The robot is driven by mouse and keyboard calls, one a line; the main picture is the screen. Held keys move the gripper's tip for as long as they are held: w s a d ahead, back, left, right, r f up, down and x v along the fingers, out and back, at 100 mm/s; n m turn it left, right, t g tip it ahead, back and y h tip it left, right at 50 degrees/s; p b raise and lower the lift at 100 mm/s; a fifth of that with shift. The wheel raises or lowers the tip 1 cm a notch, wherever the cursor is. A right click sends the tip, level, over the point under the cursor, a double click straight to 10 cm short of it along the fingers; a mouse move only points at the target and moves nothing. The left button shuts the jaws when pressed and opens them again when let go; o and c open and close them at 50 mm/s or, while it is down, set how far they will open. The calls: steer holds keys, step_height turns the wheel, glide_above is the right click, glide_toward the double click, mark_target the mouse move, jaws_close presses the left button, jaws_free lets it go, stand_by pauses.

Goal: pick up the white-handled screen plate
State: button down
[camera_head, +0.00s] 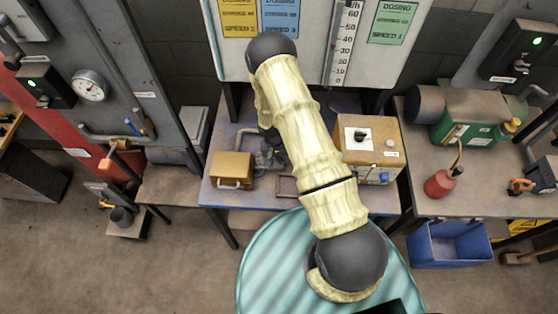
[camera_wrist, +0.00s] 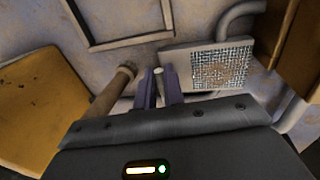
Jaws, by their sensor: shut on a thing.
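The screen plate (camera_wrist: 222,68) shows in the wrist view as a flat grey plate with a square of mesh, right of my fingertips. A small white handle end (camera_wrist: 158,72) stands between my two fingers. My gripper (camera_wrist: 159,82) is shut on it, with one finger on each side. The fingers hide most of the handle, so where it joins the plate is hard to see. Whether the plate touches the surface below is unclear. In the head view my arm covers the plate and the gripper.
A wooden handle (camera_wrist: 106,95) lies close left of my fingers. A tan box (camera_head: 233,168) stands left on the workbench (camera_head: 218,200), and a control box (camera_head: 370,150) stands right. A thin rectangular frame (camera_wrist: 120,45) lies beyond my fingertips. A grey pipe (camera_wrist: 240,10) curves beside the plate.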

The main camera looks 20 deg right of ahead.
steer(key=w+d+r+b, duration=0.1)
steer(key=d+r+b, duration=0.1)
steer(key=d, duration=0.4)
steer(key=w+d+r+b, duration=0.2)
steer(key=d+r+b, duration=0.1)
steer(key=d+r, duration=0.2)
steer(key=shift+w+d+r, duration=0.2)
steer(key=shift+w+d, duration=0.1)
steer(key=shift+d, duration=0.7)
stand_by(0.3)
step_height(320, 180, up, 7)
steer(key=p, duration=0.2)
